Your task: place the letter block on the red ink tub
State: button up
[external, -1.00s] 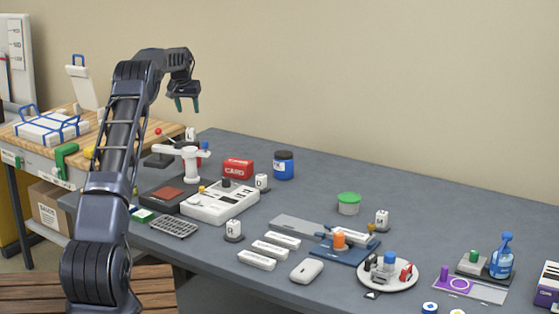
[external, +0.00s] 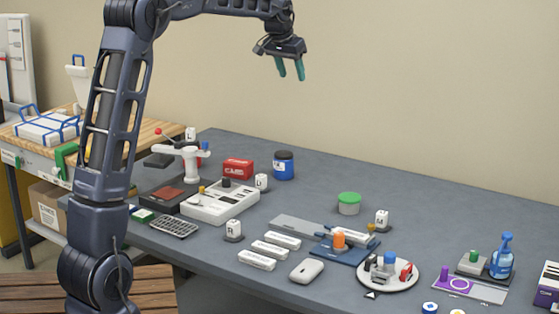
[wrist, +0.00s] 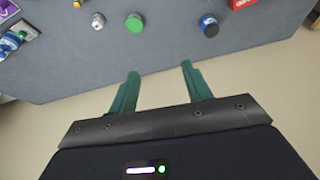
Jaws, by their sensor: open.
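My gripper (external: 291,70) is open and empty, high above the far side of the grey table; its two green fingers also show in the wrist view (wrist: 160,72). I cannot tell which is the task's block. One white block (wrist: 98,20) shows in the wrist view. I cannot make out a red ink tub; the visible tubs have a green lid (external: 349,198) and a blue body (external: 283,168).
A red card box (external: 238,168) stands by the blue tub. A white machine (external: 218,205), white packets (external: 270,249), a blue fixture with an orange knob (external: 339,238), a round white tray (external: 386,281) and a blue bottle (external: 502,258) occupy the table. Its back right is clear.

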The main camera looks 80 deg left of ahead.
jog(key=s+d+r+m, duration=0.1)
jog(key=s+d, duration=0.2)
jog(key=d, duration=0.8)
jog(key=s+d+r+m+h, duration=0.1)
jog(key=s+d+m, duration=0.1)
jog(key=d, duration=0.9)
jog(key=s+d+r+m, duration=0.1)
jog(key=s+d, duration=0.2)
jog(key=d, duration=0.9)
jog(key=s+d+f+m, duration=0.1)
jog(key=s+d+f, duration=0.3)
jog(key=s+d, duration=0.2)
jog(key=s+d+f+m+h, duration=0.1)
jog(key=s+d+f, duration=0.3)
jog(key=s+d, duration=0.3)
jog(key=s+d+f+m+t+h, duration=0.1)
jog(key=s+d+f+m, duration=0.1)
jog(key=s+d+f, duration=0.2)
jog(key=s+d, duration=0.3)
jog(key=s, duration=0.2)
jog(key=shift+s, duration=0.3)
